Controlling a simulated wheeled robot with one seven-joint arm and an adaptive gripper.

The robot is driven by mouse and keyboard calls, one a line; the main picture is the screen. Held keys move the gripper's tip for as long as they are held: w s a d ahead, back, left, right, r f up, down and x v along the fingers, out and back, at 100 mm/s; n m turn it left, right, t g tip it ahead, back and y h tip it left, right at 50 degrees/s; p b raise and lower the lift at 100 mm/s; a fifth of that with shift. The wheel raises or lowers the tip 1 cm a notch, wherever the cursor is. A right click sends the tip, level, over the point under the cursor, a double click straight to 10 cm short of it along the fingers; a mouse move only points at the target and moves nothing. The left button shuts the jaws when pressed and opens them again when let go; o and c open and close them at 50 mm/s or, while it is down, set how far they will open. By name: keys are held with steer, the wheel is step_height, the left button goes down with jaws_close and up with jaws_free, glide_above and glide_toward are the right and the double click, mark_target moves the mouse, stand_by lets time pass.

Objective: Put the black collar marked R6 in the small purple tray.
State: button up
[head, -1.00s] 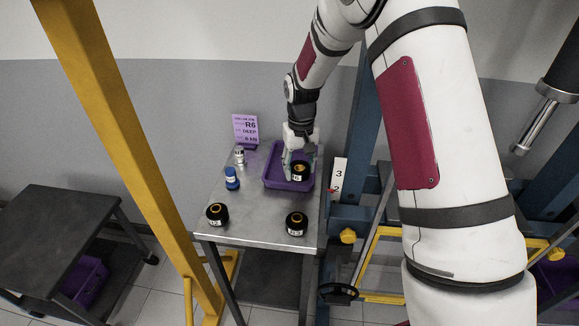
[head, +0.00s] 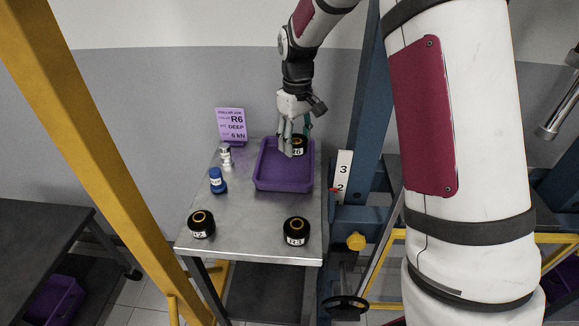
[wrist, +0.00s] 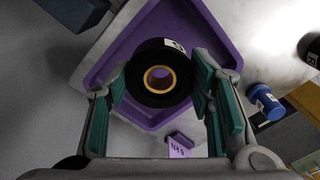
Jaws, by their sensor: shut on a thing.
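The black collar marked R6 (head: 299,147), with a gold inner ring, is held between the fingers of my gripper (head: 291,139). In the wrist view the collar (wrist: 147,56) sits between the teal finger pads. The small purple tray (head: 283,186) is on the metal table, and the collar shows over its back right part. The tray (wrist: 213,30) also lies behind the collar in the wrist view. I cannot tell whether the collar touches the tray floor.
Two other black collars (head: 201,226) (head: 296,233) stand at the table's front. A blue post (head: 356,110) rises at the right. The table's middle front is clear.

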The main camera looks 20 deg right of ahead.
mark_target(295, 174)
steer(key=shift+f+p, duration=0.5)
steer(key=shift+f, duration=3.7)
steer(key=shift+f, duration=0.2)
steer(key=o, duration=1.3)
